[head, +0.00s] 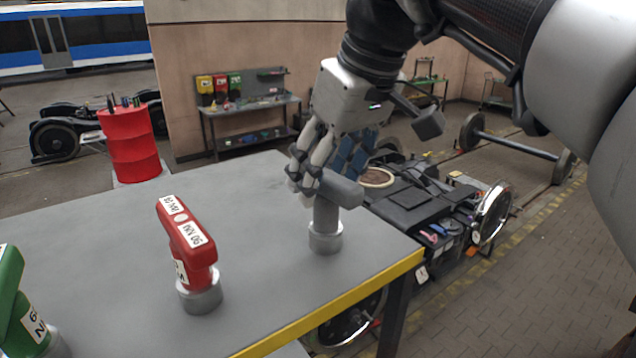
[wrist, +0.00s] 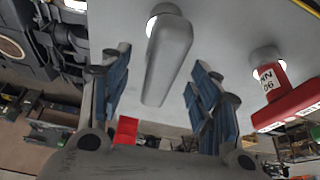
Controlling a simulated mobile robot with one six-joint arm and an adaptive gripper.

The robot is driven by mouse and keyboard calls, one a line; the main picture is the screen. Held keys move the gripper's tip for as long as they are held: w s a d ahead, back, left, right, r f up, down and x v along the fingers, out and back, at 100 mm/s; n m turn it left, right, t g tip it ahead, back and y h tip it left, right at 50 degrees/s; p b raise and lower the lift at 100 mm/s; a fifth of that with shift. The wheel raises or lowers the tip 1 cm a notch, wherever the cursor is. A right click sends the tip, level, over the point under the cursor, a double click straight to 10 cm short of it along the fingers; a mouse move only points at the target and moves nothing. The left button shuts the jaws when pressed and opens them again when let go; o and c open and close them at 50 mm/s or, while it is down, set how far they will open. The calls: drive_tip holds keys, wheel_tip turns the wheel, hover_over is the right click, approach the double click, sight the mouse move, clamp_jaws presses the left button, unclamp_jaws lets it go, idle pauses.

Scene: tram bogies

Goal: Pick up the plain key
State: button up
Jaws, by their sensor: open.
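The plain key (head: 326,225) is grey and unmarked, with a T-shaped handle on a round base. It stands upright near the right edge of the grey table (head: 120,240). My gripper (head: 318,178) is open at the height of its handle, and its fingers hide part of the handle in the head view. In the wrist view the plain key (wrist: 168,55) lies between the two blue-padded fingers, with gaps on both sides. I cannot tell how deep the handle sits between them.
A green key (head: 12,300) stands at the lower left. A yellow stripe (head: 340,302) marks the table edge. A bogie (head: 420,205) is beyond it.

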sight(321, 196)
drive_tip(key=shift+s+a+f, duration=0.1)
drive_tip(key=shift+s+f, duration=0.1)
drive_tip(key=shift+s, duration=0.05)
drive_tip(key=shift+f, duration=0.2)
drive_tip(key=x, duration=0.4)
drive_tip(key=shift+w, duration=0.3)
drive_tip(key=shift+f, duration=0.5)
drive_tip(key=shift+w, duration=0.1)
drive_tip(key=shift+c, duration=0.3)
clamp_jaws()
